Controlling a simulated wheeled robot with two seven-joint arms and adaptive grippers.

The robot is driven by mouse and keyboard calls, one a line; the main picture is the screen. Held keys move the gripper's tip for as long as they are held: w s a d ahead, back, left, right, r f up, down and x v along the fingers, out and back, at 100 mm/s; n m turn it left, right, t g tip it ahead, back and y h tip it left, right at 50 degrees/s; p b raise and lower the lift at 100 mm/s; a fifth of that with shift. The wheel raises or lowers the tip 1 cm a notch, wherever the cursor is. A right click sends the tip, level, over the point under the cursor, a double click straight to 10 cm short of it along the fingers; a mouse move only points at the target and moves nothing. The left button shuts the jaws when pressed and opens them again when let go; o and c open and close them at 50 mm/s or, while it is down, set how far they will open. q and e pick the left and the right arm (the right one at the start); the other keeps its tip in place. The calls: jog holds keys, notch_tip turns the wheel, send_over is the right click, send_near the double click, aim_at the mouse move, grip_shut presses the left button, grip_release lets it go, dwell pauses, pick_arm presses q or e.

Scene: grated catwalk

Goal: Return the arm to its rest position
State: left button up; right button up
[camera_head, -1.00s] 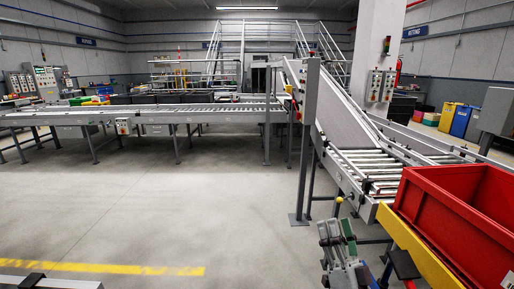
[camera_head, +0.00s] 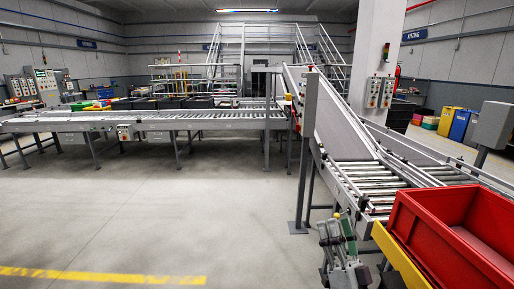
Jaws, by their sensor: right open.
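My right gripper (camera_head: 336,232) is at the lower right of the head view, in front of the roller conveyor's near end. Its fingers point up and away, are apart, and hold nothing visible. Part of my right arm behind it is cut off by the bottom edge. My left gripper is not in the picture.
A red bin (camera_head: 420,228) stands on a yellow-edged support (camera_head: 397,258) just right of my right gripper. A roller conveyor (camera_head: 372,186) runs behind it, with a grey post (camera_head: 304,150) at its left. Another conveyor (camera_head: 185,122) crosses the back left. The floor (camera_head: 165,205) at left is clear.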

pick_arm(q)
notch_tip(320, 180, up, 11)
jog(key=p, duration=1)
pick_arm(e)
notch_tip(320, 180, up, 11)
pick_arm(q)
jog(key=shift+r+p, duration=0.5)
jog(key=shift+p, duration=0.1)
pick_arm(e)
jog(key=shift+r, duration=0.5)
